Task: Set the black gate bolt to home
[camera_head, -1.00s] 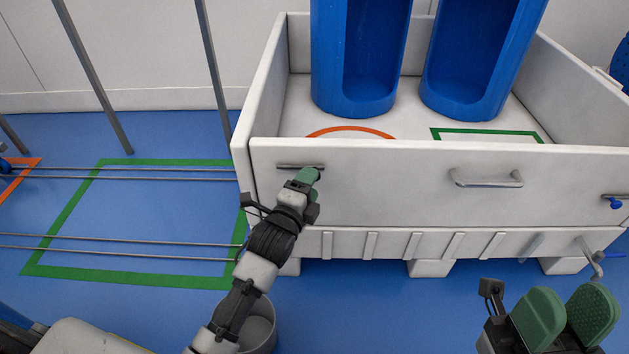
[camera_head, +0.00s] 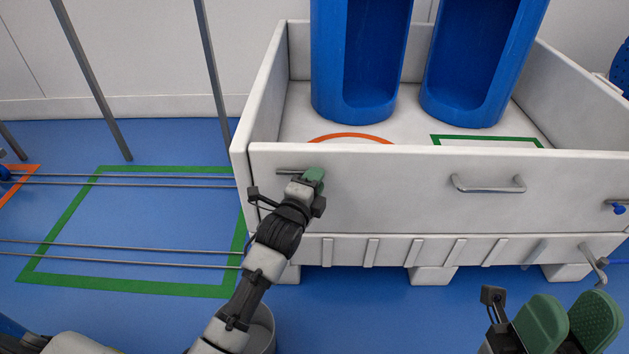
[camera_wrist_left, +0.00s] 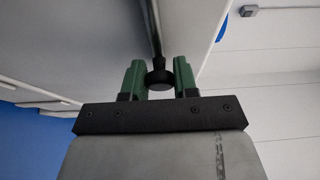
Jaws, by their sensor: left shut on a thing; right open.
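The black gate bolt shows in the left wrist view as a dark rod with a round black knob (camera_wrist_left: 159,79). In the head view its thin rod (camera_head: 290,171) lies level along the upper left of the white tub's front gate (camera_head: 385,195). My left gripper (camera_head: 314,179) is at the rod's right end, hiding the knob there. In the left wrist view its green fingers (camera_wrist_left: 159,75) stand on both sides of the knob, shut on it. My right gripper (camera_head: 568,312) is open and empty, low at the right, in front of the tub.
The gate carries a metal handle (camera_head: 488,185) and a blue-knobbed bolt (camera_head: 617,208) at its right. Two blue holders (camera_head: 365,108) stand in the tub. A grey bucket (camera_head: 263,330) is below my left arm. Green-outlined floor (camera_head: 140,215) with rails lies left.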

